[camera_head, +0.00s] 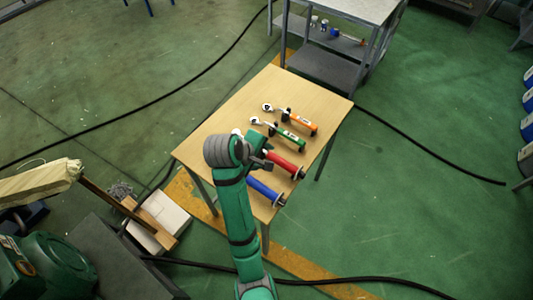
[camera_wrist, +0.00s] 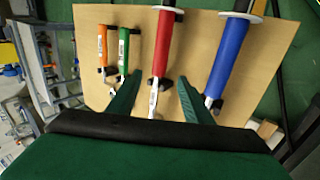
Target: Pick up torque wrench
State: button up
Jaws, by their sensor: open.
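Several wrench-like tools lie side by side on a wooden table (camera_head: 235,108). One has an orange handle (camera_head: 303,123) and a ratchet head, one a green handle (camera_head: 292,138) and a similar head. A red-handled tool (camera_head: 285,163) and a blue-handled tool (camera_head: 264,189) have round end flanges. I cannot tell which is the torque wrench meant. In the wrist view my gripper (camera_wrist: 158,78) is open and empty, its fingers either side of the red tool (camera_wrist: 163,45). The blue tool (camera_wrist: 230,52) is right, the green (camera_wrist: 123,50) and orange (camera_wrist: 102,46) left. My arm hides the red and blue tools' far ends in the head view.
A grey metal shelf table (camera_head: 330,60) stands behind the wooden table with small items on its lower shelf. Black cables (camera_head: 130,112) cross the green floor. The table's left part is bare.

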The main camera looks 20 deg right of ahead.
aim_at(272, 156)
jog(key=shift+x, duration=4.2)
jog(key=shift+d, duration=0.1)
jog(key=shift+r, duration=0.1)
grip_shut()
